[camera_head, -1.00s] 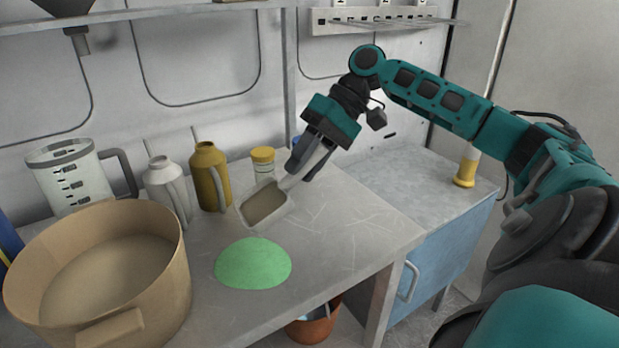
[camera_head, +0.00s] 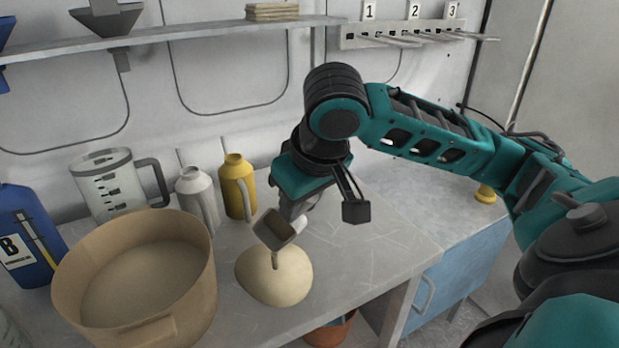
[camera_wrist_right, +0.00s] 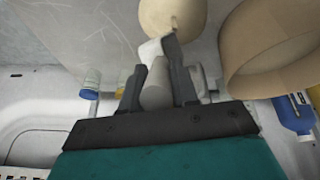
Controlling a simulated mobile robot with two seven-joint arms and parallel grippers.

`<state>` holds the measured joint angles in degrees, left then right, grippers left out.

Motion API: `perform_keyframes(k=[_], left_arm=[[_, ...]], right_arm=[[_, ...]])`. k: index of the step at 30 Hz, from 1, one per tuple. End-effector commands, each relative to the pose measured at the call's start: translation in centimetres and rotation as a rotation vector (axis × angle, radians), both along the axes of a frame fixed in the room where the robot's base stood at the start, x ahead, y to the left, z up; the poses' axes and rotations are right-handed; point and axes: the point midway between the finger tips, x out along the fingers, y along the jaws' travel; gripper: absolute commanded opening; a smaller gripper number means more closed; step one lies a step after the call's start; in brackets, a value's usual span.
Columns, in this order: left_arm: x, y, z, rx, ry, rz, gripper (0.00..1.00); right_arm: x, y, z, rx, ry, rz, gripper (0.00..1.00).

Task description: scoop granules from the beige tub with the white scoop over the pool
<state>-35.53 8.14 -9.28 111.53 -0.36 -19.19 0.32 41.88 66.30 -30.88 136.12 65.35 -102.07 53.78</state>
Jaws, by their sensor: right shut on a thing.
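The white scoop (camera_head: 277,230) is tilted mouth-down above the pool (camera_head: 274,275), and a thin stream of beige granules falls from its lip. The pool is covered in beige granules, with no green showing. My right gripper (camera_head: 296,207) is shut on the scoop's handle; the wrist view shows the handle between the fingers (camera_wrist_right: 158,85). The beige tub (camera_head: 196,228) stands on the bench left of the pool with granules inside; its rim also shows in the wrist view (camera_wrist_right: 236,75). My left gripper is not in view.
A clear measuring jug (camera_head: 108,185), a grey-white bottle (camera_head: 197,195) and a yellow bottle (camera_head: 238,190) stand behind the tub. A blue container (camera_head: 25,235) is at far left. The bench right of the pool is clear. An orange pot (camera_head: 330,333) sits below the bench edge.

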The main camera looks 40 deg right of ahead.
Motion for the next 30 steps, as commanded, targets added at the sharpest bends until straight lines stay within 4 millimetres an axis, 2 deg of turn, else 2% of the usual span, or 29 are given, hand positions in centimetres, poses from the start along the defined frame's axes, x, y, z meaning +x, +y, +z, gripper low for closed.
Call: perform_keyframes(k=[3, 9, 30], left_arm=[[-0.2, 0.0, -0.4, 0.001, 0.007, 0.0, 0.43], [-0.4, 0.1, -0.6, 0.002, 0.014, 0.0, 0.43], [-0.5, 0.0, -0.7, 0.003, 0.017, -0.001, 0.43]], right_arm=[[-0.4, 1.7, 0.0, -0.097, -0.041, 0.009, 0.0], [-0.8, 2.8, 0.0, -0.205, -0.076, 0.003, 0.0], [-1.5, 4.9, -0.2, -0.369, -0.13, 0.004, 0.0]])
